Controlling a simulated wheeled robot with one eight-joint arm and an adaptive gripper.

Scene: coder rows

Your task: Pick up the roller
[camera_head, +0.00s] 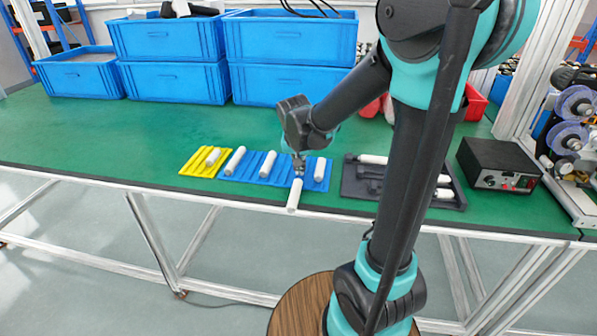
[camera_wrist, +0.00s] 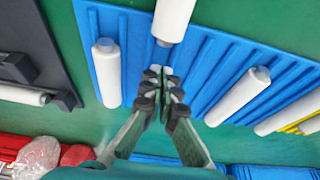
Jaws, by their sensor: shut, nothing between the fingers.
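A white roller (camera_head: 294,196) with a grey end lies across the front edge of the blue ribbed tray (camera_head: 254,178) and overlaps the table's front edge in the head view. In the wrist view this roller (camera_wrist: 174,16) is just beyond my fingertips and runs out of the top of the picture. My gripper (camera_head: 298,172) points down over the tray. In the wrist view my gripper (camera_wrist: 160,72) has its fingertips together and empty, with a small gap to the roller's grey end. Other white rollers lie on the tray: one (camera_head: 320,169) to the right, two (camera_head: 267,164) (camera_head: 235,160) to the left.
A yellow tray (camera_head: 190,166) with a roller (camera_head: 213,157) is at the left. A dark tray (camera_head: 358,188) with rollers and dark parts is at the right, beside a black box (camera_head: 500,165). Blue crates (camera_head: 172,84) stand behind. The green table (camera_head: 100,135) is clear at left.

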